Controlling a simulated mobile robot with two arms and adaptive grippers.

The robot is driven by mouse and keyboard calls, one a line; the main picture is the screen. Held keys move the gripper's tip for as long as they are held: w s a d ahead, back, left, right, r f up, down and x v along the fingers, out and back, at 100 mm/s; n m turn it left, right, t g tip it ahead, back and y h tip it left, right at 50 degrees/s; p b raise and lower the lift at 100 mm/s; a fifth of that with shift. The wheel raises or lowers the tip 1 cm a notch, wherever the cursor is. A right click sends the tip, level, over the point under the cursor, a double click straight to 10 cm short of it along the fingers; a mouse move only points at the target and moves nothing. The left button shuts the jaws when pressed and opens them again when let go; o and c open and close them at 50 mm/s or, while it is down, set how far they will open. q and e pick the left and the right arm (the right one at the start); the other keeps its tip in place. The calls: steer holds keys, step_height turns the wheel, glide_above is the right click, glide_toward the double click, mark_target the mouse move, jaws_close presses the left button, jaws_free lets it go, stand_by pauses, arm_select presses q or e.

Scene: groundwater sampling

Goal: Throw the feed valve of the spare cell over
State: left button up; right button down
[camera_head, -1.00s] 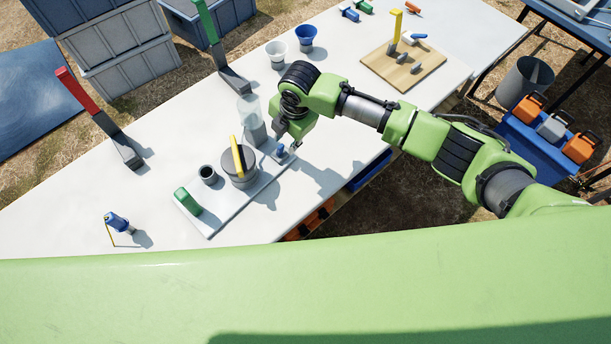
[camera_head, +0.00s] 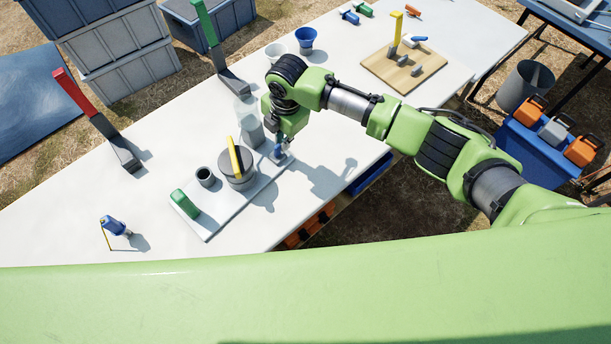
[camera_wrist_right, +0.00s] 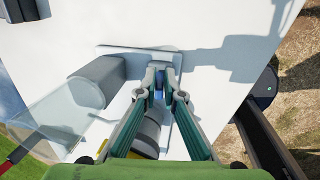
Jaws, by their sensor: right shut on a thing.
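A flat pale base plate (camera_head: 210,227) on the white table carries a dark grey round cell (camera_head: 239,179) with an upright yellow bar, a small dark cup (camera_head: 205,177) and a green block (camera_head: 185,204). A small blue fitting (camera_head: 278,157) stands at its right end. My right gripper (camera_head: 281,149) is over that end, pointing down. In the right wrist view its fingers (camera_wrist_right: 160,78) are closed around a blue part (camera_wrist_right: 158,95), mostly hidden between them. I cannot tell how far the part is turned. My left gripper is in neither view.
A clear cylinder (camera_head: 245,108) on a grey foot stands close behind the gripper. Red (camera_head: 76,92) and green (camera_head: 207,24) upright handles stand along the far edge. A blue fitting (camera_head: 114,226) is at left, a wooden board (camera_head: 431,60) at right. The table's left part is largely clear.

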steer(key=shift+w+a, duration=0.1)
steer(key=shift+a, duration=0.05)
steer(key=shift+w+a+b, duration=0.2)
steer(key=shift+b, duration=0.25)
steer(key=shift+w+g, duration=0.1)
steer(key=shift+g, duration=0.2)
steer(key=shift+w+a+r+h+b, duration=0.1)
steer(key=shift+w+a+h+b, duration=0.2)
steer(key=shift+h+b, duration=0.1)
stand_by(0.4)
steer(key=c, duration=2.1)
jaws_free()
steer(key=shift+r, duration=0.1)
